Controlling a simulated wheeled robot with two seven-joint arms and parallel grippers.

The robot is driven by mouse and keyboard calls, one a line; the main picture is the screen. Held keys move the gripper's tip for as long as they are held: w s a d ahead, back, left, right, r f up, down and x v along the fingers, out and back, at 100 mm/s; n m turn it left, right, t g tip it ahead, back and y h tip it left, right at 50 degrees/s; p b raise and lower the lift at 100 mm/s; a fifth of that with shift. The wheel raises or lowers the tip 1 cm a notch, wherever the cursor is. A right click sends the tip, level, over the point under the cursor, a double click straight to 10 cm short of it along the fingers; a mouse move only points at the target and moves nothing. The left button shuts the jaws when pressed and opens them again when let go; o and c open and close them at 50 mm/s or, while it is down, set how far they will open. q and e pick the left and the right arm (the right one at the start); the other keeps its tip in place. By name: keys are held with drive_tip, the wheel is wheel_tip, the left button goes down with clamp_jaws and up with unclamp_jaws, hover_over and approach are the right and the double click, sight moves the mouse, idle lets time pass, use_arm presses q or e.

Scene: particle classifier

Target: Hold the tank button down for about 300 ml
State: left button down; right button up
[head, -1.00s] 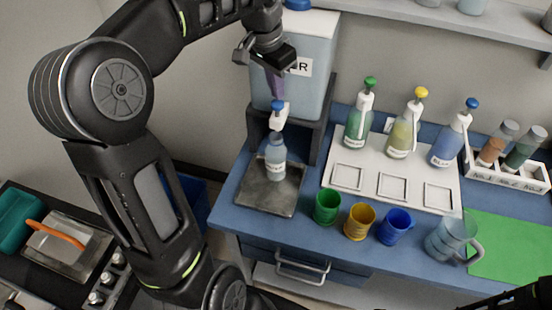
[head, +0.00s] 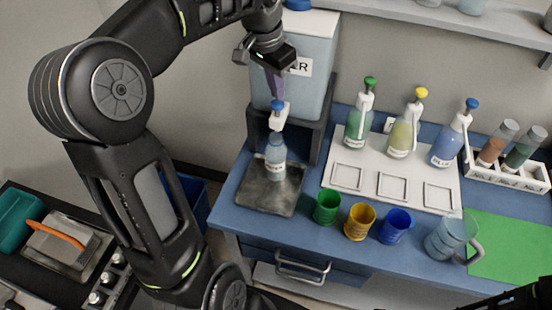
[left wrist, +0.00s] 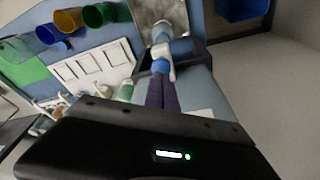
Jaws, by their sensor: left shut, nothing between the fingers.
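The water tank (head: 312,70) is a pale blue box on a dark stand at the back, with a white tap (head: 278,121) on its front. The tank button (head: 277,105) is the blue cap on that tap. My left gripper (head: 275,94) is shut and empty, its purple fingers pointing down with their tips at the button, seemingly touching it. In the left wrist view the fingers (left wrist: 161,92) also end at the blue button (left wrist: 160,66). A clear bottle (head: 276,160) with a label stands upright under the tap, holding bluish liquid; its exact level is hard to read.
The bottle stands on a dark metal tray (head: 268,196). Green (head: 327,207), yellow (head: 359,222) and blue (head: 396,226) cups and a clear jug (head: 449,238) line the front edge. Several pump bottles stand on a white board (head: 410,171). A tube rack (head: 508,176) is at right.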

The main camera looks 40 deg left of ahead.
use_arm(q)
drive_tip(key=shift+f, duration=0.1)
drive_tip(key=shift+f+b, duration=1.1)
drive_tip(key=shift+f, duration=0.25)
drive_tip(key=shift+r, duration=0.1)
wheel_tip(320, 180, up, 7)
drive_tip(key=p, duration=0.6)
drive_tip(key=shift+r, duration=0.1)
idle(1.1)
